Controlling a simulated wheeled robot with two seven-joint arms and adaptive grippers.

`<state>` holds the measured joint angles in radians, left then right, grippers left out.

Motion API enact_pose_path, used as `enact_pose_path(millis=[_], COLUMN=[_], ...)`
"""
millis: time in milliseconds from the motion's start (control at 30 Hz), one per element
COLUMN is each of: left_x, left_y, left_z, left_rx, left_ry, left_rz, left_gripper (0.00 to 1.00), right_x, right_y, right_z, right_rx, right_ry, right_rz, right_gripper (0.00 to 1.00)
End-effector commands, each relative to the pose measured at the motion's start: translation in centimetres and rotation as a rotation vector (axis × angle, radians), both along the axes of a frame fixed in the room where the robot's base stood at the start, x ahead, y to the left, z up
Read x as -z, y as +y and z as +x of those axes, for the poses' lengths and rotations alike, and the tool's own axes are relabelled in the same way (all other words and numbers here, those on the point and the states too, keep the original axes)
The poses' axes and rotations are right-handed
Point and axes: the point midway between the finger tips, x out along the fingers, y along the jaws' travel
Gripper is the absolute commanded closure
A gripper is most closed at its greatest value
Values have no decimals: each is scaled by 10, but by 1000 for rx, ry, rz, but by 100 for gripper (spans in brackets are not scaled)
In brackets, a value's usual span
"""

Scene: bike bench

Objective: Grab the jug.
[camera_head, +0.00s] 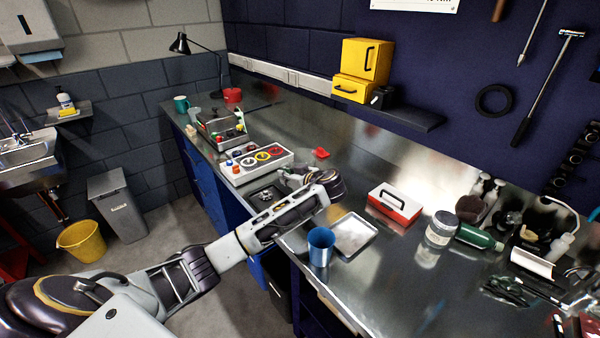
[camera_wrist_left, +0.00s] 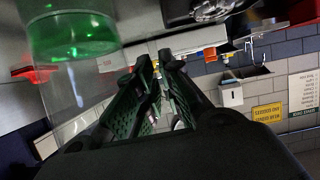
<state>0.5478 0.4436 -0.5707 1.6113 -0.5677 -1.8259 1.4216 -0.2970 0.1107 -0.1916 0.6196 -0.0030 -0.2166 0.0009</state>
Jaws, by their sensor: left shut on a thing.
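My left gripper (camera_wrist_left: 158,62) shows in the wrist view, with its two dark fingers close together. A clear vessel with green in its base, which looks like the jug (camera_wrist_left: 75,35), fills the upper left, right beside the fingers. The fingers are shut on a part of it that the fingers mostly hide; it may be the handle. In the head view the left arm reaches over the bench, and the gripper (camera_head: 290,178) lies beyond the wrist, pointing left. I cannot make out the jug there. My right gripper is not in view.
A blue cup (camera_head: 321,248) and a metal tray (camera_head: 352,234) stand near the arm at the bench front. A red and white case (camera_head: 395,204) and a jar (camera_head: 440,229) stand to the right.

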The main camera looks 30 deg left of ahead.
Motion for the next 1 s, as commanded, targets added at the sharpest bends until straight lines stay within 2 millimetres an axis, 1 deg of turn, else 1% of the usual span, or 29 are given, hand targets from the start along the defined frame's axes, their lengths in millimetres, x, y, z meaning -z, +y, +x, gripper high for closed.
enact_pose_path(millis=[67, 200, 567, 767, 1000], left_x=[-1, -1, -5, -11, -24], left_y=[0, 0, 0, -1, 0], left_z=[0, 0, 0, 1, 0], left_rx=[0, 0, 0, 1, 1], left_ry=[-2, -2, -2, -4, -4], left_rz=[0, 0, 0, 0, 0], left_gripper=[100, 100, 100, 100, 100], right_x=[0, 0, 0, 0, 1], right_y=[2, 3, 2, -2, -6], right_z=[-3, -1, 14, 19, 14], right_rx=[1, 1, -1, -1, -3], right_ry=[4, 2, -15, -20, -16], right_rz=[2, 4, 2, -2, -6], right_gripper=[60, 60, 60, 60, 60])
